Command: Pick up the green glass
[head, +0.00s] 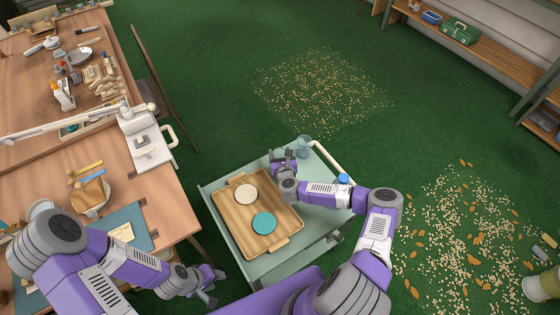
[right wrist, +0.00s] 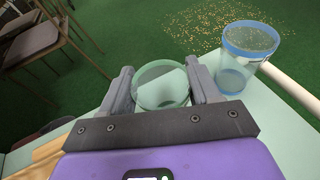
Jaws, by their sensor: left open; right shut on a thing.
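The green glass (right wrist: 162,88) is clear and round-rimmed, and sits between the two fingers of my right gripper (right wrist: 160,82) in the right wrist view. The gripper is shut on it. In the head view my right gripper (head: 282,156) is over the far edge of the pale green cart (head: 318,222), and I cannot make out the green glass apart from the fingers. Whether it touches the cart top is unclear. My left gripper (head: 208,288) is open and empty, low between the workbench and the cart.
A blue-rimmed glass (right wrist: 236,77) stands just right of the held glass; it also shows in the head view (head: 304,147). A wooden tray (head: 227,223) with a cream disc (head: 246,194) and a teal disc (head: 264,223) lies on the cart. A cluttered workbench (head: 165,202) is at left.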

